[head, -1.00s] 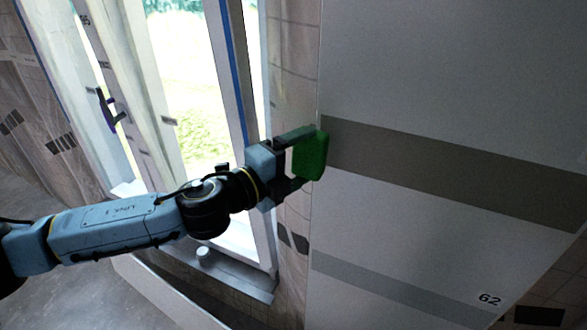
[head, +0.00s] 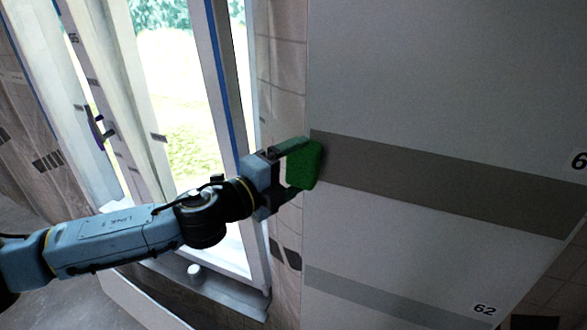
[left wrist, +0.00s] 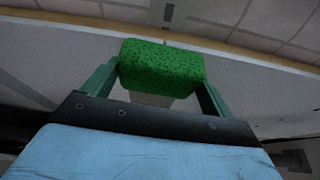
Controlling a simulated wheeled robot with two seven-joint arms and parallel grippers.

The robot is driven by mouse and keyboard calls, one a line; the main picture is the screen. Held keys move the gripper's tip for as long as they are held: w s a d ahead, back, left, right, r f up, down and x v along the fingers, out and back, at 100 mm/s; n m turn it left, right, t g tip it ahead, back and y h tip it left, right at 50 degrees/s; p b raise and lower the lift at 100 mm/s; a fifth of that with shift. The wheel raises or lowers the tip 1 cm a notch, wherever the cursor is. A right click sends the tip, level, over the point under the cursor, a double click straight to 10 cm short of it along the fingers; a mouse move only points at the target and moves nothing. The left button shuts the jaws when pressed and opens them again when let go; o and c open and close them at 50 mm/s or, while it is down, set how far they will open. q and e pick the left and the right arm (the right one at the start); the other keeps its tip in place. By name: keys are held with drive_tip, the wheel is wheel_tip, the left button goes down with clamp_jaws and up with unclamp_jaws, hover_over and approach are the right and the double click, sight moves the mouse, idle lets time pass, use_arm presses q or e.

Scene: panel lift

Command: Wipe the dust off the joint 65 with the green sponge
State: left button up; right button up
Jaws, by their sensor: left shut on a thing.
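The green sponge (head: 305,164) is held between the fingers of my left gripper (head: 294,170), which is shut on it. In the left wrist view the sponge (left wrist: 162,68) sits between both fingers. In the head view it overlaps the left end of a wide grey-brown band (head: 430,183) on the pale panel. I cannot tell whether it touches the surface. A label starting with 6 (head: 579,161) is cut off at the right edge, above that band's right end, so its full number is hidden. A lower, narrower band (head: 385,295) has the label 62 (head: 484,310). My right gripper is out of view.
A window with a white frame (head: 229,90) stands left of the panel, with a sill (head: 225,290) below. A purple handle (head: 95,128) is on its left part. A strip of tiled wall (head: 283,80) lies between window and panel.

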use_arm(q)
drive_tip(key=shift+w+d, duration=0.3)
drive_tip(key=shift+w, duration=0.45)
drive_tip(key=shift+s+d, duration=0.1)
